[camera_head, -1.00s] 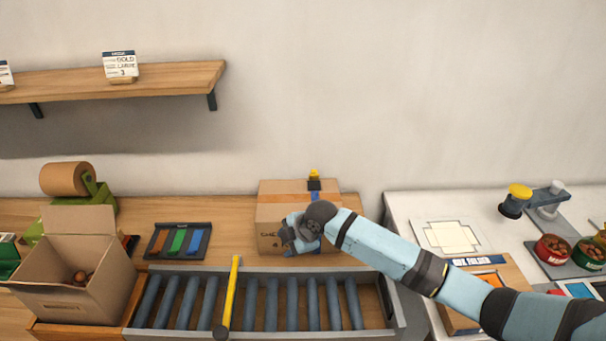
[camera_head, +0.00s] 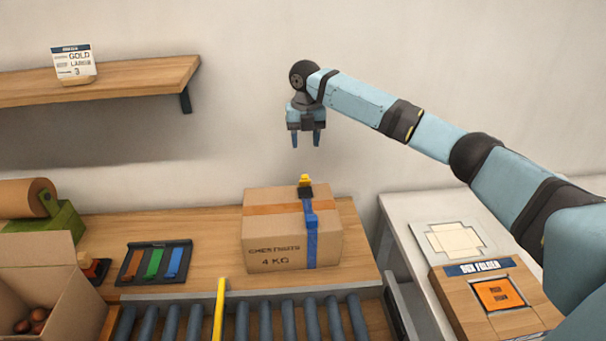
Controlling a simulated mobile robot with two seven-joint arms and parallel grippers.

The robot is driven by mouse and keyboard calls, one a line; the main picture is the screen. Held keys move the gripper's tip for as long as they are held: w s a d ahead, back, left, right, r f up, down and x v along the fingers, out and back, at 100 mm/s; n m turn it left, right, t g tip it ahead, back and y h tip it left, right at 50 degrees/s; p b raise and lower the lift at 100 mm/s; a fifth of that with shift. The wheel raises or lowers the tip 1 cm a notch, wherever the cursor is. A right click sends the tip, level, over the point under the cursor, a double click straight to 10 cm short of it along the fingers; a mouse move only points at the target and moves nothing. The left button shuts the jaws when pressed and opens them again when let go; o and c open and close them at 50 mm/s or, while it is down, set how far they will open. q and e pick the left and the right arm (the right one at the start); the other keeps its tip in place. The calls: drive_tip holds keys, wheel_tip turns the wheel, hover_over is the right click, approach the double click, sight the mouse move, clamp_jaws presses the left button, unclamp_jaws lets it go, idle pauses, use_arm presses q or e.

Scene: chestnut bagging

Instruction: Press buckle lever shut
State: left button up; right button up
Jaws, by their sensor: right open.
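A closed cardboard box (camera_head: 270,246) marked "CHESTNUTS 4 KG" stands on the wooden bench behind the roller conveyor. A blue strap (camera_head: 311,238) runs down its front near the right side. On the strap at the top of the box sits a dark buckle with a yellow lever (camera_head: 305,180). The lever seems to stick up; its exact angle is too small to tell. My right gripper (camera_head: 306,139) is open and empty, fingers pointing down, above the buckle and apart from it. My left gripper is not in view.
A roller conveyor (camera_head: 173,322) with a yellow bar (camera_head: 219,312) lies in front of the box. A tray of coloured straps (camera_head: 124,279) lies to its left. An open carton (camera_head: 75,299) holds chestnuts at far left. A box folder (camera_head: 452,290) stands at right. A shelf (camera_head: 130,82) hangs upper left.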

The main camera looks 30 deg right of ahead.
sight(305, 177)
wheel_tip(305, 177, down, 12)
drive_tip(key=shift+r+p, duration=0.2)
drive_tip(key=shift+p, duration=0.1)
drive_tip(key=shift+c, duration=0.5)
drive_tip(key=c, duration=0.6)
